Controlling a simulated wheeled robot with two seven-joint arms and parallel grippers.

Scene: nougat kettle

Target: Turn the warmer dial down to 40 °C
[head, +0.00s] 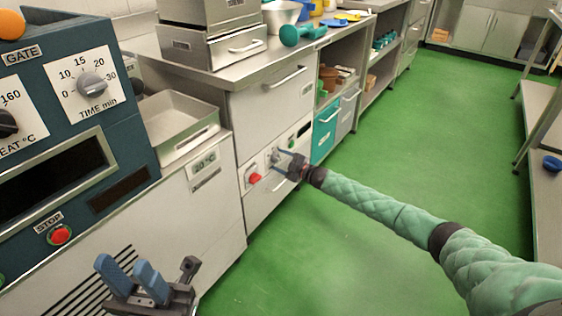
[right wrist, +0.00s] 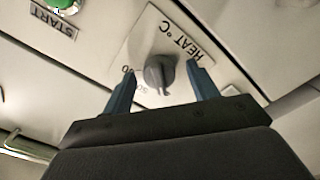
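The warmer dial (right wrist: 158,72) is a grey knob on a white plate marked HEAT °C, on a pale front panel. In the right wrist view it sits between the two blue fingers of my right gripper (right wrist: 162,88). These fingers are open, with a gap on each side of the knob. The plate's numbers are partly hidden or too blurred to read surely, so I cannot tell the setting. In the head view my right gripper (head: 281,158) is at the white cabinet's panel and partly covers the dial. My left gripper (head: 132,277) is open and empty at the lower left.
A red button (head: 254,178) is left of the dial on the same panel. A green START button (right wrist: 60,4) shows in the right wrist view. A blue machine (head: 75,120) with other dials stands at left. A steel tray (head: 185,122) lies beside it. The green floor (head: 400,150) is clear.

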